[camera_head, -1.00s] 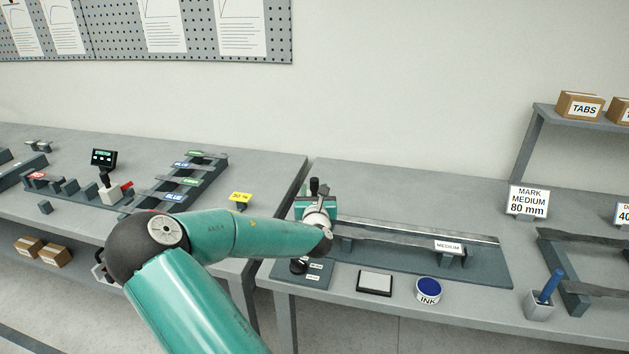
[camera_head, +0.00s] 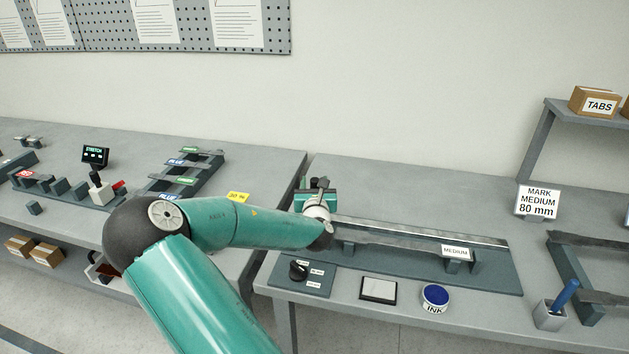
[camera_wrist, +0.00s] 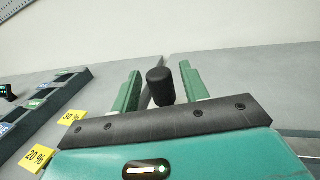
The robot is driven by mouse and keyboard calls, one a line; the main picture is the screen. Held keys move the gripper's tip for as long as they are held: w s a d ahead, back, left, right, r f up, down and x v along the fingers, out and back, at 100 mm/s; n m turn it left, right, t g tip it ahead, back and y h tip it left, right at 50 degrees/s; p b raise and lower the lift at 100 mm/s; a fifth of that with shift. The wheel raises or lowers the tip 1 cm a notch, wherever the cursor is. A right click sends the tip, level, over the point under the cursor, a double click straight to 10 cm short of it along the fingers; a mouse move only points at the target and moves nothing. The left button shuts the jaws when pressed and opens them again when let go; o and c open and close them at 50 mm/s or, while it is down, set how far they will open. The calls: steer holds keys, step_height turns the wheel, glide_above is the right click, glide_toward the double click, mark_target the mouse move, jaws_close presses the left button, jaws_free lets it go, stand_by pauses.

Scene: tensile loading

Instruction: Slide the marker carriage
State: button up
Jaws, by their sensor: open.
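My gripper (camera_wrist: 160,80) is open, with one green finger on each side of an upright black knob (camera_wrist: 158,88). The knob appears to be the handle of the marker carriage; whether the fingers touch it I cannot tell. In the head view my gripper (camera_head: 317,194) is at the left end of the long metal rail (camera_head: 420,231) and hides most of the carriage there. A dark strip labelled "MEDIUM" (camera_head: 455,251) lies on supports in front of the rail.
A dial panel (camera_head: 299,270), a pad (camera_head: 378,289), an ink tin (camera_head: 435,297) and a cup with a blue marker (camera_head: 552,311) stand along the front edge. A sign (camera_head: 538,201) reads "MARK MEDIUM 80 mm". A gap between the tables lies left of my gripper.

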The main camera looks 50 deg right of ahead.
steer(key=shift+w+d+f, duration=0.1)
steer(key=shift+w+d, duration=0.1)
steer(key=shift+d, duration=0.05)
steer(key=shift+s+a+r, duration=0.1)
steer(key=shift+s+r, duration=0.1)
steer(key=shift+s, duration=0.05)
steer(key=shift+w+f, duration=0.15)
steer(key=shift+c, duration=0.7)
jaws_close()
steer(key=shift+s, duration=0.2)
